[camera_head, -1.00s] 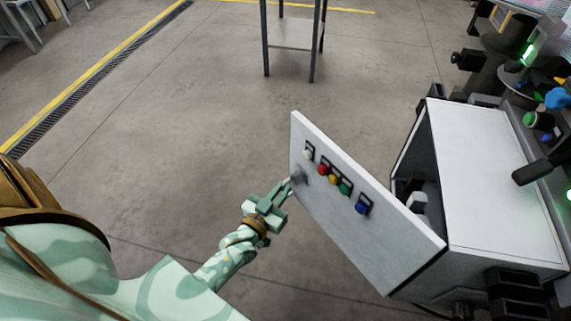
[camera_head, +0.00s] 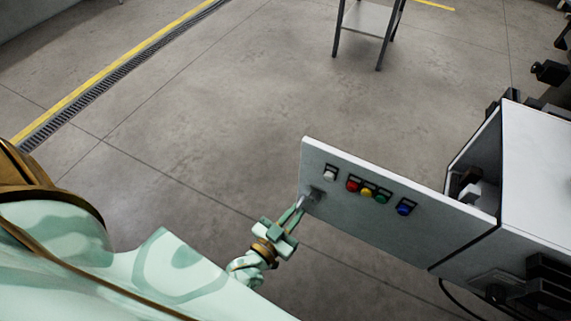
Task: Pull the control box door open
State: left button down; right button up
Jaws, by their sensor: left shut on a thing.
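The control box door (camera_head: 375,225) is a light grey panel, swung wide open from the control box (camera_head: 540,170) at the right. Its face carries a white, a red, a yellow, a green and a blue button in a row. My left gripper (camera_head: 301,204) is shut on the grey door handle (camera_head: 314,196) near the door's free left edge. The box's inside shows partly past the door, with dark and white parts in it. My right gripper is not in view.
A small metal stand (camera_head: 368,22) is on the floor at the top. Dark machine parts (camera_head: 549,72) are at the right edge. A dark cable (camera_head: 460,302) hangs below the box. The concrete floor left of the door is clear.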

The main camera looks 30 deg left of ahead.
pick_arm(q)
jog(key=shift+s+d, duration=0.45)
jog(key=shift+d, duration=0.35)
jog(key=shift+f, duration=0.1)
jog(key=c, duration=1.6)
grip_release()
jog(key=shift+c, duration=0.2)
jog(key=shift+o, duration=0.7)
jog(key=shift+w+d, duration=0.1)
jog(key=shift+d, duration=0.15)
jog(key=shift+a, duration=0.15)
jog(key=s+a+p, duration=0.1)
jog(key=s+a, duration=0.1)
jog(key=s, duration=1.4)
jog(key=shift+a, duration=0.15)
